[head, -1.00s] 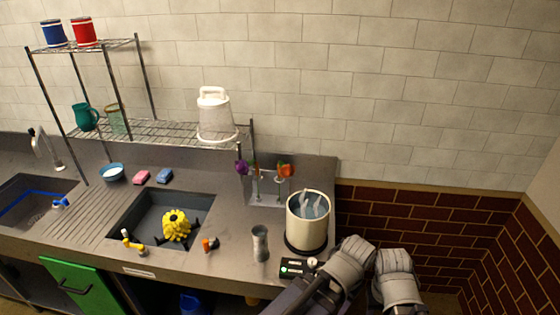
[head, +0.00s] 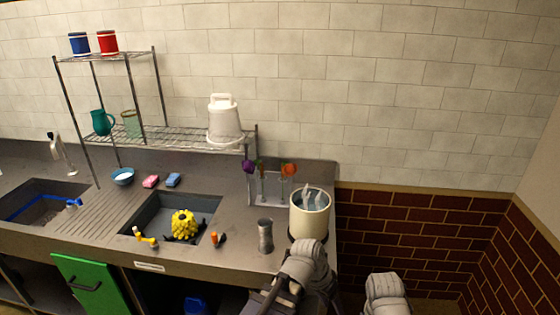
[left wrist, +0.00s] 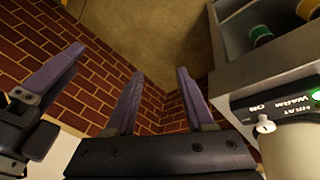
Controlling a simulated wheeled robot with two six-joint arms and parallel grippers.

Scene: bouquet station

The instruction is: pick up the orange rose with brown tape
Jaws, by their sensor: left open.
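An orange rose (head: 289,169) stands upright in the right part of a clear holder (head: 268,188) at the back of the counter. It is too small to make out any tape. A purple flower (head: 248,166) stands at the holder's left side. My left gripper (left wrist: 160,72) is open and empty in the left wrist view, below the counter edge and well away from the rose. My left arm comes up at the bottom middle of the head view. A purple finger that looks like my right gripper's (left wrist: 52,76) shows at the wrist view's left; its jaws are unclear.
A cream pot (head: 310,222) stands at the counter's right end, in front of the holder. A grey metal vase (head: 265,236) is left of it. A sink (head: 150,218) holds a yellow flower-like thing (head: 184,223). A wire shelf (head: 180,138) carries a white bucket (head: 224,120).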

